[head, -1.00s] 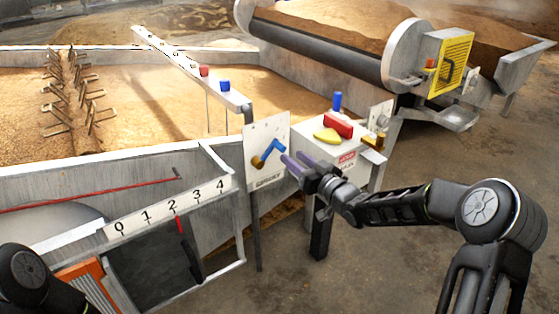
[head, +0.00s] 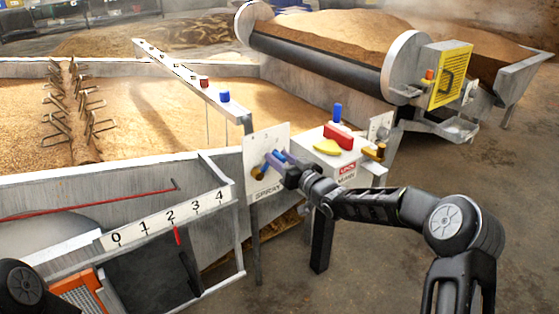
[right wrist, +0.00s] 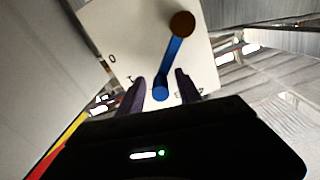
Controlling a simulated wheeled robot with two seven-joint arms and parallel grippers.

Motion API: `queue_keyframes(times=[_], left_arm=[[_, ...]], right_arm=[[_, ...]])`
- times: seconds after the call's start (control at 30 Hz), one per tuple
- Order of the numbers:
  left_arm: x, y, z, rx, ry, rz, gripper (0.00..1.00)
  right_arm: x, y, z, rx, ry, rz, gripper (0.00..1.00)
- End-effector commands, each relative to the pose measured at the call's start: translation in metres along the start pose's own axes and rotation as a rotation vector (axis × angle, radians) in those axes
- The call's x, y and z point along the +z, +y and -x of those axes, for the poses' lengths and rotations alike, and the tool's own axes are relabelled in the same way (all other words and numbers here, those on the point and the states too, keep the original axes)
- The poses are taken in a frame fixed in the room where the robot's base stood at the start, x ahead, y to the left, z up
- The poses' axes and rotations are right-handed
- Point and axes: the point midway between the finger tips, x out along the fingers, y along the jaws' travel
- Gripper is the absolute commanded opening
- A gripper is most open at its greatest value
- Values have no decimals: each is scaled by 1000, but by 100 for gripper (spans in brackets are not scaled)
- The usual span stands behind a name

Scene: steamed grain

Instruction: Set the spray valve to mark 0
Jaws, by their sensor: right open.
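The spray valve is a white plate (head: 252,147) lettered SPRAY, with a brass pivot and a blue lever (head: 275,157). In the right wrist view the blue lever (right wrist: 173,62) runs from the brown pivot (right wrist: 182,24) down to its round blue end, which lies between the two fingers. A 0 mark shows at the plate's left side in that view. My right gripper (head: 281,160) is open at the lever, its fingers (right wrist: 160,90) on either side of the lever end; contact cannot be made out. My left gripper is out of view; only part of my left arm shows.
A white box (head: 325,158) with red, yellow and blue parts stands just right of the plate. A scale numbered 0 to 4 (head: 168,218) with a red pointer is below left. A grain bed (head: 170,110) lies behind. Open floor (head: 390,270) is at the lower right.

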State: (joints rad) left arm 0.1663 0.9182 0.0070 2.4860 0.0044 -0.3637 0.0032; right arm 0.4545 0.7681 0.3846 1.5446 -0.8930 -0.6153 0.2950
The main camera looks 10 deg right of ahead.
Motion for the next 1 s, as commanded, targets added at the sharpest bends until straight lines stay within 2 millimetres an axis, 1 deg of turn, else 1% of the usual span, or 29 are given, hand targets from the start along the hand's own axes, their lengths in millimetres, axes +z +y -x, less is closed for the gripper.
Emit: queue_keyframes(times=[0.27, 0.77, 1.0], left_arm=[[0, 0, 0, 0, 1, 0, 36], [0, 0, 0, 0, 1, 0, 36], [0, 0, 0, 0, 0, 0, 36]], right_arm=[[0, 0, -1, 0, 0, 0, 41], [0, 1, -1, 1, 0, 1, 0], [0, 2, 0, 2, -1, 2, 0]])
